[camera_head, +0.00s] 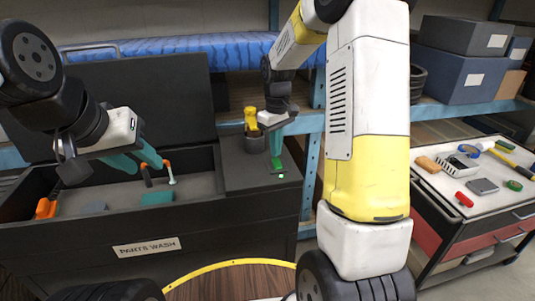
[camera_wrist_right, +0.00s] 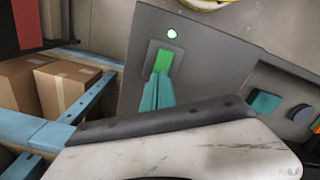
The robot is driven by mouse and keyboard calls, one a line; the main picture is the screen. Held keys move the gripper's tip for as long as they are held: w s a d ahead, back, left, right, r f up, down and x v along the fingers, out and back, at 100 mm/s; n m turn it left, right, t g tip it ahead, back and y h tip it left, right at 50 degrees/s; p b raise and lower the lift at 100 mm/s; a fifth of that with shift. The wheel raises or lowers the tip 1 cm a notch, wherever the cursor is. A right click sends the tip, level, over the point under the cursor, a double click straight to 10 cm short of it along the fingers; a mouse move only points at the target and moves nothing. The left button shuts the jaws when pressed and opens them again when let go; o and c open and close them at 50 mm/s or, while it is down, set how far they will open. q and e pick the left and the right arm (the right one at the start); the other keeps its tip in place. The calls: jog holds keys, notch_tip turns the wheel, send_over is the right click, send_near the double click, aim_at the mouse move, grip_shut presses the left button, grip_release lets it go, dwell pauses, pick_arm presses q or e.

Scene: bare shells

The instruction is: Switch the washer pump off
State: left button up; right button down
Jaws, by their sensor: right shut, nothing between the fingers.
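The parts washer (camera_head: 240,209) carries a green rocker switch (camera_head: 278,163) on a dark plate on its right-hand top. The switch also shows in the right wrist view (camera_wrist_right: 164,61), with a small light (camera_wrist_right: 172,33) glowing whitish-green beside it. My right gripper (camera_head: 276,150) points down at the switch, its teal fingers shut and empty. In the right wrist view the fingertips (camera_wrist_right: 158,78) are at the near end of the green rocker and hide part of it; I cannot tell whether they touch. My left gripper (camera_head: 137,160) is open, with its fingers apart, over the washer basin.
The basin holds orange-handled tools (camera_head: 47,208). A cart (camera_head: 460,203) with tools stands at right. Blue shelving with boxes (camera_head: 455,80) is behind.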

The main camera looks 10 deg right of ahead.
aim_at(276, 159)
jog(key=shift+f, duration=1)
dwell(0.8)
jog(key=shift+r, duration=3.55)
jog(key=shift+r, duration=0.1)
jog(key=s+a+r+m+t+y, duration=0.1)
jog(key=s+r+m+t, duration=0.2)
jog(key=s, duration=0.9)
jog(key=s+a+r+m+t+y, duration=0.1)
jog(key=s+r+m+t, duration=0.1)
jog(key=s+r, duration=0.5)
jog(key=s+t, duration=0.1)
jog(key=s, duration=0.4)
jog(key=shift+s+r+m, duration=0.15)
jog(key=shift+r+m, duration=0.1)
jog(key=shift+m, duration=0.15)
jog(key=shift+a, duration=0.1)
